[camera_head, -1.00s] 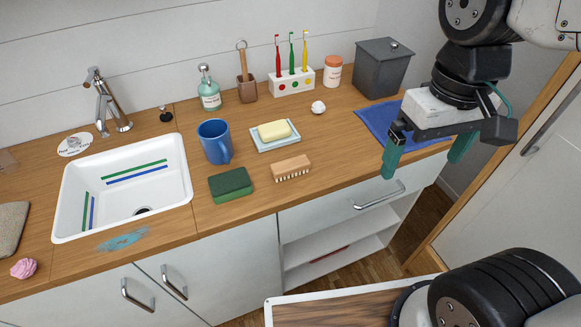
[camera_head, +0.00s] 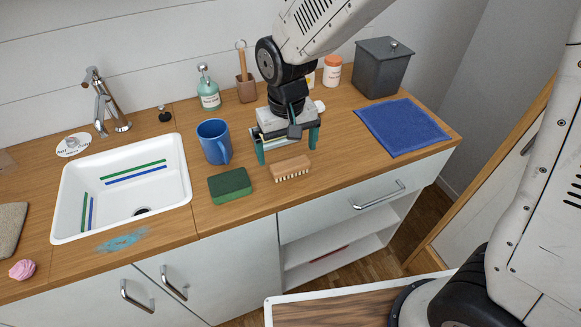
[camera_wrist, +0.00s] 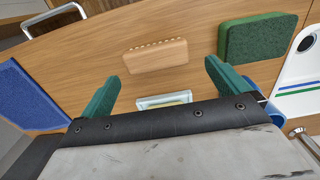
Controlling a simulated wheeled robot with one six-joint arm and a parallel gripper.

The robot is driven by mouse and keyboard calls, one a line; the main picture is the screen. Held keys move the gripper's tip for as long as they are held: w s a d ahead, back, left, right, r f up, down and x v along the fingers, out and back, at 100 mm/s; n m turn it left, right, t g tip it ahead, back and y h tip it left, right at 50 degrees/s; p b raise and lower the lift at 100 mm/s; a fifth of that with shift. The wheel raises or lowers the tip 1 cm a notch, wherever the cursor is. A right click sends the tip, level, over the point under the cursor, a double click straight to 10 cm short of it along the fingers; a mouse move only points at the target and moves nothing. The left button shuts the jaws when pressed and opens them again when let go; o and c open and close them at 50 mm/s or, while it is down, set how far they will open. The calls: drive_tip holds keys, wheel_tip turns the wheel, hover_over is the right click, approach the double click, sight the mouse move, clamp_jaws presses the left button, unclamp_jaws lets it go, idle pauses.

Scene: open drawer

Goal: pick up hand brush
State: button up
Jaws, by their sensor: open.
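The hand brush (camera_head: 291,167) has a light wooden back and pale bristles along its front side. It lies on the wooden counter near the front edge, right of the green sponge (camera_head: 229,185). My gripper (camera_head: 287,146) is open and empty, pointing down just behind the brush. In the wrist view the brush (camera_wrist: 156,56) lies ahead of the gap between my two green fingers (camera_wrist: 160,87), apart from both. The soap dish (camera_wrist: 165,101) shows partly between the fingers there; in the head view my gripper mostly hides it.
The blue mug (camera_head: 214,142) stands close left of my gripper. The blue cloth (camera_head: 400,127) lies to the right, with a grey bin (camera_head: 382,68) behind it. The white sink (camera_head: 70,200) is at the left. The counter between brush and cloth is clear.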

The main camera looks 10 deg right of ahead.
sight(289, 161)
drive_tip(key=f, duration=0.5)
drive_tip(key=shift+w+d+f, duration=0.2)
drive_tip(key=shift+w+f, duration=0.05)
drive_tip(key=shift+f, duration=0.15)
drive_tip(key=c, duration=0.9)
drive_tip(key=shift+r, duration=0.1)
